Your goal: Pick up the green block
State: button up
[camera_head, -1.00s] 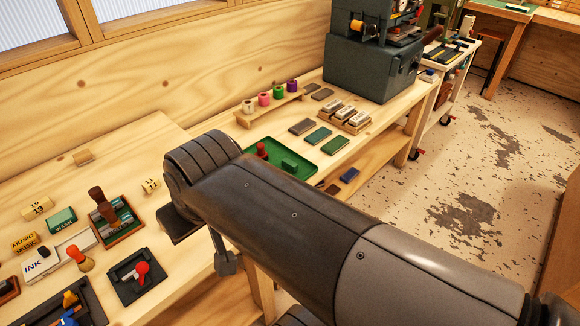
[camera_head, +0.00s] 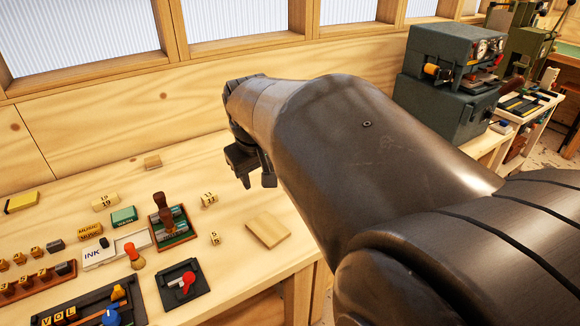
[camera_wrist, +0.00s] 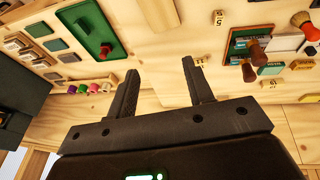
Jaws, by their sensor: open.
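My gripper (camera_head: 255,180) hangs above the wooden bench, its jaws apart. In the wrist view my gripper (camera_wrist: 160,72) shows two separated fingers with nothing between them. A green tray (camera_wrist: 122,22) lies at the upper left of the wrist view, beyond the fingers. A darker green block (camera_wrist: 82,26) appears to lie in it, near a red knob (camera_wrist: 105,50). The tray and this block are hidden behind my arm in the head view. Another green box-like piece (camera_head: 123,216), with lettering, stands on the bench at left.
A stamp rack (camera_head: 172,240), a black pad with a red knob (camera_head: 183,285) and a pale wooden board (camera_head: 267,229) lie on the bench. A dark grey machine (camera_head: 440,105) stands at the right end. The back wall (camera_head: 110,130) is close behind my gripper.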

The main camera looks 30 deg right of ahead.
jog(key=w+d+f+g, duration=0.1)
jog(key=w+d+f, duration=0.35)
jog(key=d, duration=0.45)
jog(key=w+d+f+g, duration=0.1)
jog(key=w+d+f, duration=0.4)
jog(key=d, duration=0.4)
jog(key=w+d+f+g, duration=0.1)
jog(key=w+d+f, duration=0.4)
jog(key=d, duration=0.5)
jog(key=s+d+f+y, duration=0.2)
jog(key=s+d+f, duration=0.1)
jog(key=d+f, duration=0.85)
jog(key=f, duration=1)
jog(key=shift+s+a+f, duration=0.1)
jog(key=shift+a, duration=0.15)
jog(key=shift+c, duration=0.4)
grip_shut()
